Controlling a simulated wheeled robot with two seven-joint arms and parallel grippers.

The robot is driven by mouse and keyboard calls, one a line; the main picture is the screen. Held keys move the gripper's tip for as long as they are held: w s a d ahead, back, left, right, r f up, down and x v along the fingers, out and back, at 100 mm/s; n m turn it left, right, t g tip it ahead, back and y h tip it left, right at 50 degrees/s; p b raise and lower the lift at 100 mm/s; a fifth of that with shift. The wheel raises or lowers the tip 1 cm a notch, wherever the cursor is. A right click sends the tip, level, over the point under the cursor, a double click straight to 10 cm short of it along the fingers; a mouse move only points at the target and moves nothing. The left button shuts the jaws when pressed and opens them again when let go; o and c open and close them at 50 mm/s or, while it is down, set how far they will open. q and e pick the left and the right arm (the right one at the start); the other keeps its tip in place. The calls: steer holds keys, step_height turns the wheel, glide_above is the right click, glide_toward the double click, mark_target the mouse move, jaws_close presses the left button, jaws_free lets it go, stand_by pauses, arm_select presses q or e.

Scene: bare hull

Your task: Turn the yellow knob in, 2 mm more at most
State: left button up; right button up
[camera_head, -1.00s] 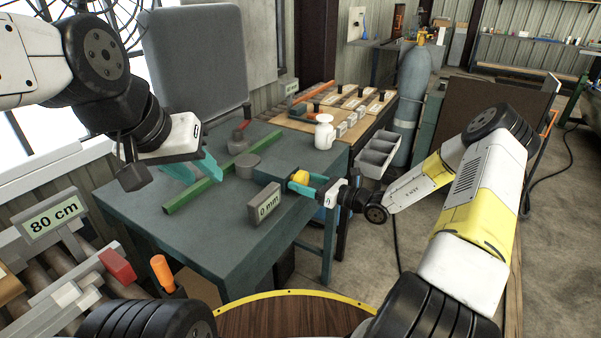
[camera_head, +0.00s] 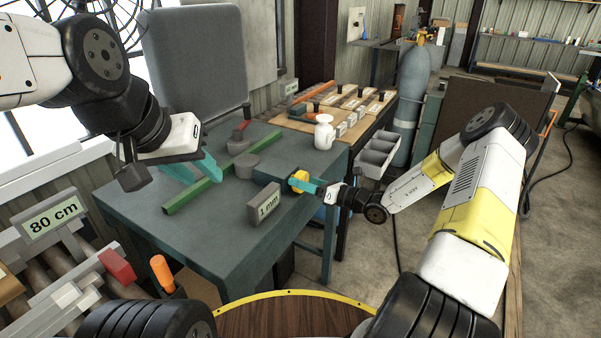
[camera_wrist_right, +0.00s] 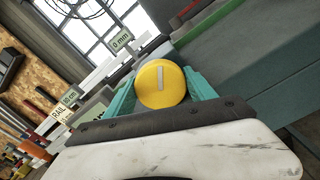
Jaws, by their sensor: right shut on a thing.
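The yellow knob (camera_head: 299,181) sits at the right edge of the teal bench. My right gripper (camera_head: 306,186) is shut on it from the right. In the right wrist view the round yellow face of the knob (camera_wrist_right: 161,84), with a pale upright bar mark, lies between the teal fingers of my right gripper (camera_wrist_right: 164,90). A grey display block (camera_head: 264,205) beside the knob reads 1 mm. My left gripper (camera_head: 192,170) is open and empty, above the bench near the green bar.
The green bar (camera_head: 207,184), a grey round piece (camera_head: 247,165) and a white bottle (camera_head: 324,132) are on the bench. In the right wrist view a small sign (camera_wrist_right: 121,40) reads 0 mm. An 80 cm sign (camera_head: 53,217) stands at left.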

steer(key=o, duration=1.4)
steer(key=v, duration=0.7)
steer(key=shift+s+d, duration=0.2)
steer(key=shift+d, duration=0.15)
